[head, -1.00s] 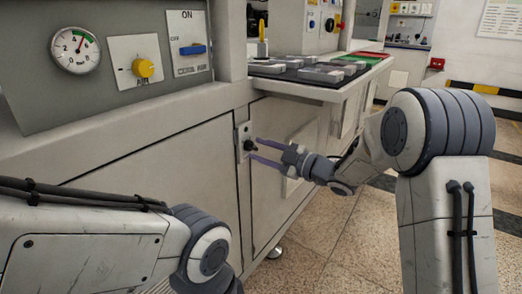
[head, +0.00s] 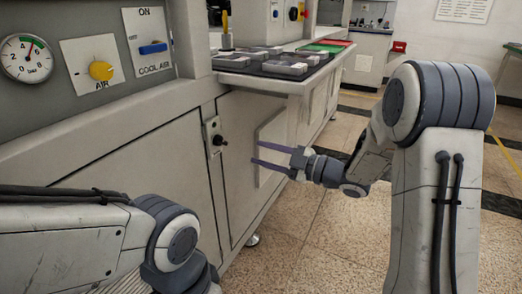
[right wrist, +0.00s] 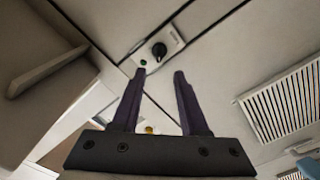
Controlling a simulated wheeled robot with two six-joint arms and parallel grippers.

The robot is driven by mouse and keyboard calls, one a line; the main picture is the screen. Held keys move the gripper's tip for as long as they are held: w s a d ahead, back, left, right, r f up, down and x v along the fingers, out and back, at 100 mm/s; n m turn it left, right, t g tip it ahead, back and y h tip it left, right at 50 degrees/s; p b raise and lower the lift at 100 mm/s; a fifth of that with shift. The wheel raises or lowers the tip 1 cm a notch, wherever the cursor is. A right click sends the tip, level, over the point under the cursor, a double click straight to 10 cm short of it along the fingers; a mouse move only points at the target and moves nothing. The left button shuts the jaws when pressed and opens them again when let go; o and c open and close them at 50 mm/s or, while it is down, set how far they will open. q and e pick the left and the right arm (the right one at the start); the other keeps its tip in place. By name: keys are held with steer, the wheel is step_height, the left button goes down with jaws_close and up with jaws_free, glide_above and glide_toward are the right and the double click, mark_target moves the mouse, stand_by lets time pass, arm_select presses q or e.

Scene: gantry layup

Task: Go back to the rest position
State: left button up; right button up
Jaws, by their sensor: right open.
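My right gripper (head: 255,154) is open and empty in the head view. It points left, in front of the white cabinet front and apart from the black knob. In the right wrist view its two purple fingers (right wrist: 160,73) stand apart with nothing between them. The black knob (head: 218,140) sits on a small plate on the cabinet front, left of the fingertips. The knob also shows beyond the fingertips in the right wrist view (right wrist: 159,49). My left arm comes in at the lower left of the head view; its gripper is out of frame.
A panel on the left carries a pressure gauge (head: 27,58), a yellow AIR knob (head: 101,70) and a blue COOL AIR switch (head: 152,48). A ledge (head: 262,81) with grey parts juts out above the right gripper. The tiled floor (head: 330,228) is open below.

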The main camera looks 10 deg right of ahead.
steer(key=s+a+f+m+g+h, duration=0.1)
steer(key=s+a+f+m+h, duration=0.4)
steer(key=m+h, duration=0.5)
steer(key=s+f+m+g+h, duration=0.15)
steer(key=s+g, duration=0.35)
steer(key=s, duration=0.9)
steer(key=s+f+m+g+h, duration=0.1)
steer(key=s+f+g+h, duration=0.3)
steer(key=s, duration=1.1)
step_height(320, 180, up, 38)
steer(key=y+p, duration=0.2)
steer(key=p, duration=3.5)
steer(key=shift+w+d+r+g, duration=0.2)
steer(key=shift+w+r+g, duration=0.05)
steer(key=shift+w+g, duration=0.1)
steer(key=shift+a, duration=0.1)
